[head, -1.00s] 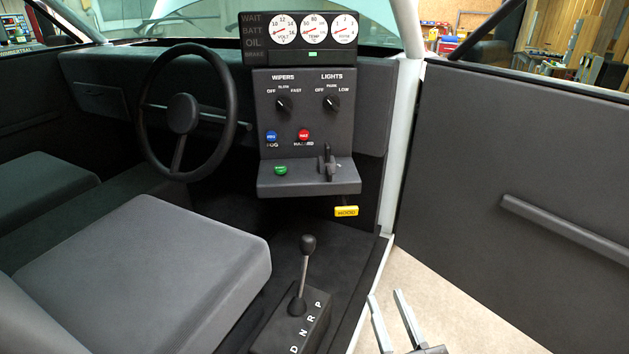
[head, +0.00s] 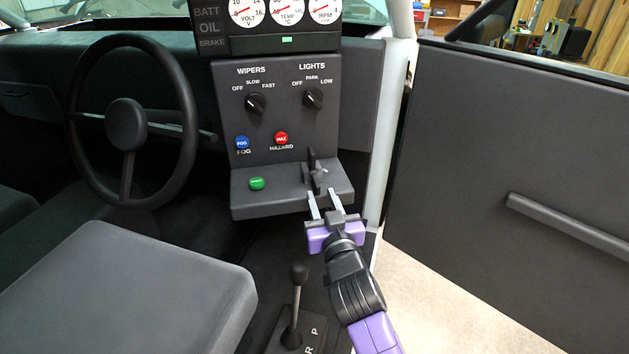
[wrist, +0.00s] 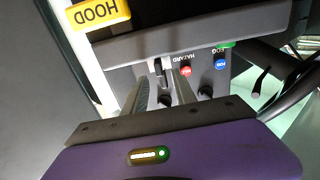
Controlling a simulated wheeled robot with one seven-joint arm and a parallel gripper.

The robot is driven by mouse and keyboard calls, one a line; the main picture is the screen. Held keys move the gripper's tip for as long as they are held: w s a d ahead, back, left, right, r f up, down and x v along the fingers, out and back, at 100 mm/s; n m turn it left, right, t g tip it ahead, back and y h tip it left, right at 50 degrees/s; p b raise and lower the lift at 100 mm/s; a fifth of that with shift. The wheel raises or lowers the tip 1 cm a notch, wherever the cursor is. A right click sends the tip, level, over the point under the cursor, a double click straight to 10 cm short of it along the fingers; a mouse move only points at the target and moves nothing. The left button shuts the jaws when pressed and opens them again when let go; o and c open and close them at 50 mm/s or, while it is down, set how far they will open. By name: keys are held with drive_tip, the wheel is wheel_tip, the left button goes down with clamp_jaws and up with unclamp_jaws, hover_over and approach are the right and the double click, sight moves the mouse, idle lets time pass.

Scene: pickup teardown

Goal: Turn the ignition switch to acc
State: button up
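A dark upright lever or key-like piece, which looks like the ignition switch (head: 311,164), stands at the right of the console's lower shelf (head: 275,206). No label on it is readable. In the wrist view, which looks upside down, a small grey piece (wrist: 158,70) shows between my fingertips; I cannot tell if it is the same switch. My gripper (head: 322,193) is open, with its two grey fingers pointing up at the shelf's front edge, just below the switch. I see no contact. The gripper also shows in the wrist view (wrist: 165,82).
A green button (head: 257,184) sits left on the shelf. Above are blue fog (head: 242,142) and red hazard (head: 281,138) buttons, and wipers (head: 256,103) and lights (head: 313,98) knobs. A yellow hood handle (wrist: 98,13), gear lever (head: 297,295) and open door (head: 520,180) are nearby.

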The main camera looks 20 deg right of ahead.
sight(318, 188)
drive_tip(key=w, duration=0.5)
drive_tip(key=shift+w+d+p, duration=0.35)
drive_tip(key=shift+w, duration=0.05)
clamp_jaws()
idle(1.1)
